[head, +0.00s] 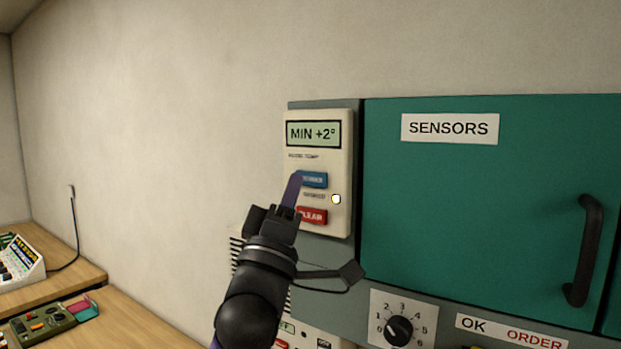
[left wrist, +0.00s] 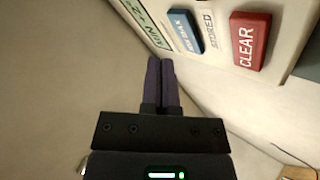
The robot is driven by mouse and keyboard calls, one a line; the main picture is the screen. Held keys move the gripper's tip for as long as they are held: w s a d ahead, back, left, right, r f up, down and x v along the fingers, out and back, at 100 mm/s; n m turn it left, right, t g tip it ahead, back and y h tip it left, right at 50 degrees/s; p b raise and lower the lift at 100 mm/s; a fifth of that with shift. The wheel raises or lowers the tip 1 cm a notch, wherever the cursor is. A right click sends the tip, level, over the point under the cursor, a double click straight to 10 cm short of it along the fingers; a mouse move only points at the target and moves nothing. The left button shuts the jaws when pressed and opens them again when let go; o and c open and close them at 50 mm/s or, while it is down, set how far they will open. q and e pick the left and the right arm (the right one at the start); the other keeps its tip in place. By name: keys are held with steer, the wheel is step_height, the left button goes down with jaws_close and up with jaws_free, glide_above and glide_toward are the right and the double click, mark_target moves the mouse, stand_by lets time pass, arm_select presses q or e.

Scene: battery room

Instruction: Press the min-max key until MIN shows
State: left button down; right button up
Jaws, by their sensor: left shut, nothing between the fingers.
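A cream thermometer unit (head: 343,160) is mounted on the left end of the grey-green cabinet. Its display (head: 313,133) reads MIN +2°. The blue min-max key (head: 315,180) sits below the display, and the red CLEAR key (head: 312,215) is lower. The left wrist view also shows the blue key (left wrist: 187,32) and the red key (left wrist: 250,40). My left gripper (head: 294,185) is shut and empty, its tips by the left end of the blue key in the head view. In the left wrist view the fingers (left wrist: 161,80) appear apart from the keys. My right gripper is not in view.
A teal door labelled SENSORS (head: 450,128) with a black handle (head: 584,250) is on the right. A rotary dial (head: 398,330) is below. Wooden desks (head: 140,322) with devices stand at lower left.

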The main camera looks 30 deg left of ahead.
arm_select(q)
steer(key=s, duration=0.3)
steer(key=shift+s+a, duration=0.15)
steer(key=shift+s, duration=0.25)
stand_by(0.4)
